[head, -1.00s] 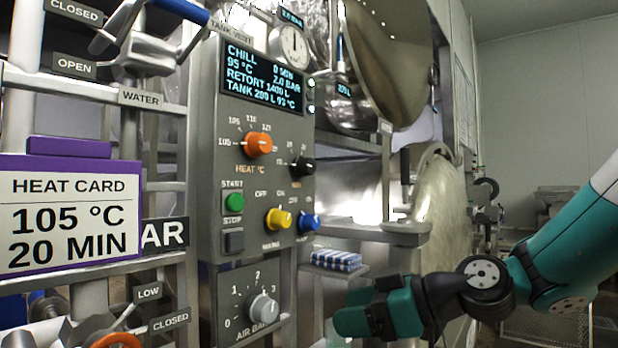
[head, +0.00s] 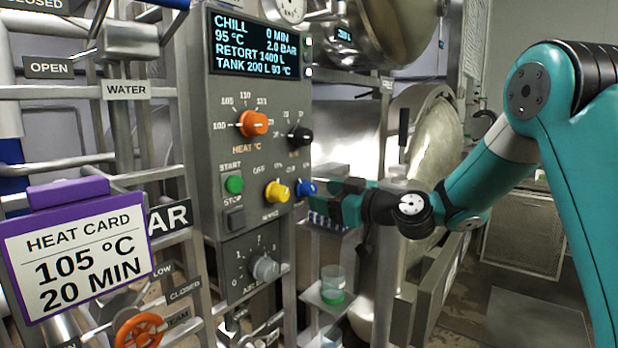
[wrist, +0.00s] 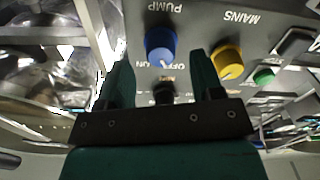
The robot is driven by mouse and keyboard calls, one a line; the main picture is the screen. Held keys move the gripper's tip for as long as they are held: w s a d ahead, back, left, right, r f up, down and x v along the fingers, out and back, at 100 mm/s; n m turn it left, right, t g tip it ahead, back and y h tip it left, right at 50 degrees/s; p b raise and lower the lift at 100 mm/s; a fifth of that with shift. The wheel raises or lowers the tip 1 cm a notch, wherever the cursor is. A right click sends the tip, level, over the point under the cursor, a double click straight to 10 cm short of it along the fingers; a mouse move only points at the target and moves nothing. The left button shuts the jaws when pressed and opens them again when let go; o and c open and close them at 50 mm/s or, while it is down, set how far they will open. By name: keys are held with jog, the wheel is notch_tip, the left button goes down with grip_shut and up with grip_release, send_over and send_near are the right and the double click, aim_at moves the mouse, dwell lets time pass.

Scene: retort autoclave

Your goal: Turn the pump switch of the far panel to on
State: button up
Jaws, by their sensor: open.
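The pump switch is a blue knob (head: 305,188) at the lower right of the grey panel (head: 208,125). In the wrist view the blue knob (wrist: 160,45) sits under the upside-down word PUMP, with OFF and ON lettering beside it. My gripper (head: 325,187) is close to the panel's right side in the head view, level with the knob. In the wrist view my gripper (wrist: 161,68) is open, with one finger on each side of the knob's line. The knob shows between and just past the fingertips. I cannot tell whether they touch it, or its exact setting.
The yellow mains knob (head: 277,192) is just left of the blue one, close to a finger in the wrist view. A black knob (head: 299,136) is above. The heat card (head: 80,250) hangs at left. A cup with green contents (head: 333,285) stands on a shelf below my gripper.

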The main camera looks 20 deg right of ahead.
aim_at(314, 192)
jog(key=shift+p+x, duration=0.9)
jog(key=shift+x, duration=1.45)
jog(key=c, duration=0.9)
